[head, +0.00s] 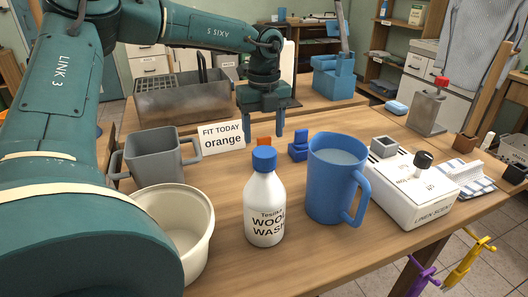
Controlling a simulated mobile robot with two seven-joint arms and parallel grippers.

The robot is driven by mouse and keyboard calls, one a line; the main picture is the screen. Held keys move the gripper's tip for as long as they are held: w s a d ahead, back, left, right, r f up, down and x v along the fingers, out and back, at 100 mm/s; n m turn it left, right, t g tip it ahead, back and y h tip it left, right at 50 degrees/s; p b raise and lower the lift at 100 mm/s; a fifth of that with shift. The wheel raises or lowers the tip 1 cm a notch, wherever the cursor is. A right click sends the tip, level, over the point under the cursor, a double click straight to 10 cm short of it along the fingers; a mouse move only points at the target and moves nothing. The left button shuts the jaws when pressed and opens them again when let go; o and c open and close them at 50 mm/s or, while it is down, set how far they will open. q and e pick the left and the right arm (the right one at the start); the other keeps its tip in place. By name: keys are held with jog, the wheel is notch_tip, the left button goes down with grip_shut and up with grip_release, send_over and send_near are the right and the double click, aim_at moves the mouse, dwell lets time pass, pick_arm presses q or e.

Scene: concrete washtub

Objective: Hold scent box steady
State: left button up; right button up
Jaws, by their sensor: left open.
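The scent box (408,203) is a white box lettered "LINEN SCENT" on its front, lying on the right part of the wooden table. A dark round knob (423,160) and a small grey square cup (384,147) are on its top. Nothing of mine touches the box. My left gripper (266,129) points down over the middle of the table, well to the left of the box and farther back. My right gripper is not in view.
A striped cloth (470,178) lies right of the box.

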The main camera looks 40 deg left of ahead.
aim_at(264, 137)
pick_arm(q)
jog(key=f, duration=0.4)
jog(key=shift+w+a+f, duration=0.15)
jog(key=shift+w+f, duration=0.05)
jog(key=shift+w, duration=0.05)
jog(key=shift+c, duration=0.2)
jog(key=c, duration=1)
